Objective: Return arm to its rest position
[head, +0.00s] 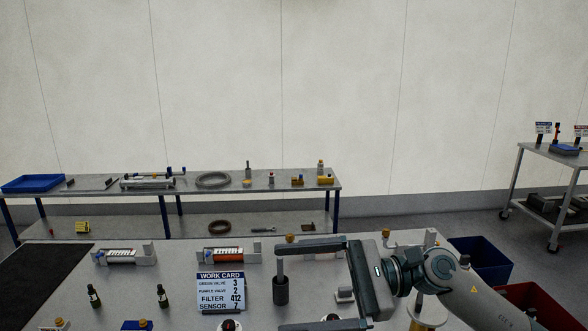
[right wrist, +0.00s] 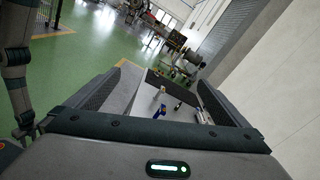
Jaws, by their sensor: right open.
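My right gripper (head: 280,288) reaches in from the right in the head view, above the near workbench (head: 180,268). Its two long fingers point left and are wide apart. A dark cylinder with a thin grey stem (head: 281,291) shows between the fingertips in the picture; I cannot tell its depth relative to them. The right wrist view shows the spread fingers (right wrist: 155,95) with nothing held between them.
On the near bench are a work card (head: 221,290), an orange cylinder in a holder (head: 222,255) and dark bottles (head: 94,295). A rear bench (head: 240,184) carries a blue tray (head: 33,183). Blue (head: 484,259) and red (head: 537,303) bins stand right, near my arm.

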